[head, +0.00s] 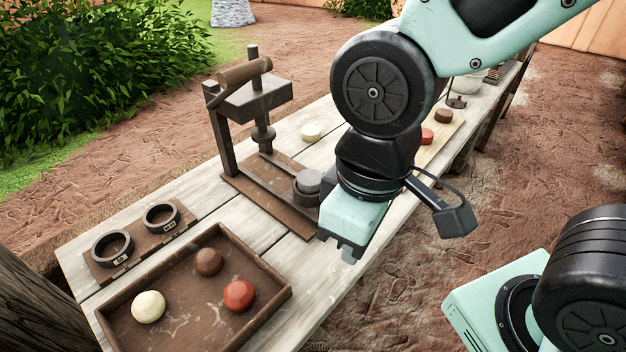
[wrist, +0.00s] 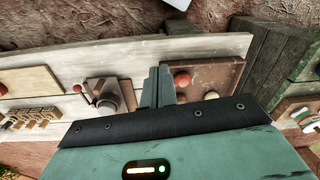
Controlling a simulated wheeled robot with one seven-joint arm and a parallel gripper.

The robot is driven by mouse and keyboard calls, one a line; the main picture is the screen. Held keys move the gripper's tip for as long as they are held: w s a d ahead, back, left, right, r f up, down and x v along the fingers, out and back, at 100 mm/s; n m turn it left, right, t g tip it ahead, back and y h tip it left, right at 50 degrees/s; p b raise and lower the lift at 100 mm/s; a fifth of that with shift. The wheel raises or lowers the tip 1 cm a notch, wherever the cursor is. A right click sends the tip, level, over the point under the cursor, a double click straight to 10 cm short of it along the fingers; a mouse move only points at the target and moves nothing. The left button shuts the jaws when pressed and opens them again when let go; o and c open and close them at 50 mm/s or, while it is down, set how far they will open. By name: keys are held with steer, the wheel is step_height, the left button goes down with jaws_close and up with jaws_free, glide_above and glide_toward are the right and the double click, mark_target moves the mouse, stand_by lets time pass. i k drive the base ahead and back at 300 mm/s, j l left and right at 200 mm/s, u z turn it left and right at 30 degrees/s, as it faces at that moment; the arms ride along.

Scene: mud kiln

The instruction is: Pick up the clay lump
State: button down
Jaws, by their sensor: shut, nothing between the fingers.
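Three round clay lumps lie apart in a brown wooden tray (head: 267,312) at the near end of the table: a cream lump (head: 148,307), a brown lump (head: 208,261) and a red lump (head: 239,295). My gripper (head: 347,256) is shut and empty, pointing down above the table's right edge, to the right of the tray and higher. In the wrist view my shut fingers (wrist: 158,84) stand just left of the tray, with the red lump (wrist: 182,79) close to their right and the cream lump (wrist: 211,95) farther right.
A wooden press (head: 245,125) with a grey round piece (head: 308,182) stands behind the tray. Two dark rings (head: 161,217) sit on a board left of the tray. A cream disc (head: 311,132) and reddish discs (head: 427,136) lie farther along the table.

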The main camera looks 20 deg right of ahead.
mark_target(308, 181)
steer(key=l+u, duration=0.65)
steer(key=u, duration=0.25)
steer(key=k, duration=0.05)
